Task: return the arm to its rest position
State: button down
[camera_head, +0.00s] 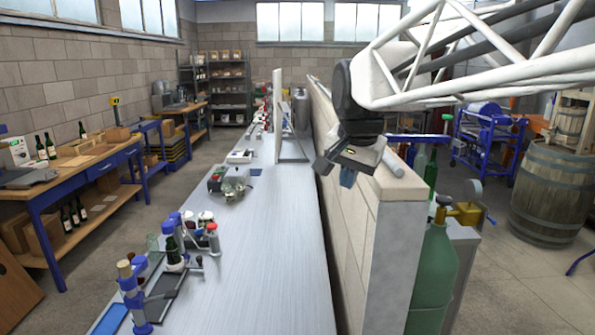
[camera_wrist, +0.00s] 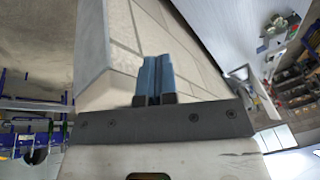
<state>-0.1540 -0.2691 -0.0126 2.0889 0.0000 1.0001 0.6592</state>
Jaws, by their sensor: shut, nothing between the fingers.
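My gripper (camera_head: 347,178) hangs from my white truss arm at the upper right of the head view. The block wall's pale top and face (camera_wrist: 190,45) lie beyond the fingertips. I cannot tell whether the gripper touches the wall.
The long grey bench (camera_head: 255,270) holds a bottling fixture with a dark bottle (camera_head: 173,250) at its near left. A green gas cylinder (camera_head: 433,275) and a wooden barrel (camera_head: 550,195) stand right of the wall. A blue-framed workbench (camera_head: 75,185) is at left. Floor between benches is clear.

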jog(key=s+d+f+n+t, duration=0.1)
jog(key=s+d+f+n, duration=0.15)
jog(key=s, duration=0.55)
jog(key=s+d+f+n, duration=0.1)
jog(key=s+d+f, duration=0.25)
jog(key=s, duration=0.55)
jog(key=s+d+f+n+t, duration=0.1)
jog(key=s+d+f+n, duration=0.15)
jog(key=s, duration=0.55)
notch_tip(320, 180, down, 10)
jog(key=w+g, duration=0.1)
jog(key=g, duration=0.2)
jog(key=shift+h, duration=0.4)
